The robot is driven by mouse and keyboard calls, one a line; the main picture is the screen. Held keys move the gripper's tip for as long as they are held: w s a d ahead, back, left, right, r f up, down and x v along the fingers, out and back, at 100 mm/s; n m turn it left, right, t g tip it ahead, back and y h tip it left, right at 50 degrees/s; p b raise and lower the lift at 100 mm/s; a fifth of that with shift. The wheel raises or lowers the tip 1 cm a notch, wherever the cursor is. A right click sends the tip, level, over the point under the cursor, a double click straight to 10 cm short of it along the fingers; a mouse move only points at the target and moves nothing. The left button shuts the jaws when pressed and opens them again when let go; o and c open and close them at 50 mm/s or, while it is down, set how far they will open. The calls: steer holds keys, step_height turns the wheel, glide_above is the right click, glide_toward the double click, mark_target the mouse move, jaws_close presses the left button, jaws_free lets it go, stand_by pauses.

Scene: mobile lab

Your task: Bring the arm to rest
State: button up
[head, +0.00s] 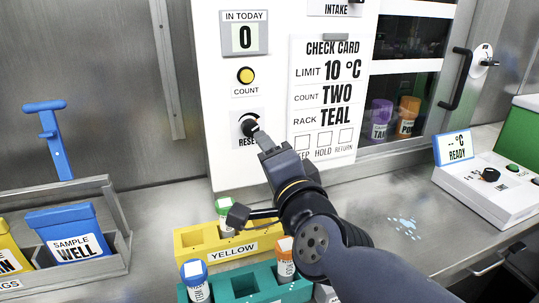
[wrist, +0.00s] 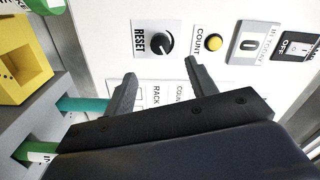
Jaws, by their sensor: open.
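My arm reaches up from the lower right in the head view, and my gripper (head: 249,178) is at its end in front of the white panel (head: 217,95). In the wrist view my gripper (wrist: 158,82) has its two dark fingers spread apart with nothing between them. The black RESET knob (wrist: 162,43) lies beyond the fingertips, on the panel. In the head view the knob (head: 249,126) shows just past one fingertip. I cannot tell whether that finger touches it.
A yellow rack (head: 193,241) and a teal rack (head: 245,284) with capped tubes stand below my arm. A grey caddy (head: 122,251) with a blue SAMPLE WELL bin (head: 70,233) is at left. A white device (head: 480,188) stands at right. A wet patch (head: 404,226) marks the counter.

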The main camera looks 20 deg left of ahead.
mark_target(251, 131)
steer(key=b+x, duration=0.2)
steer(key=x, duration=0.9)
steer(key=shift+s+d, duration=0.1)
steer(key=shift+s, duration=0.05)
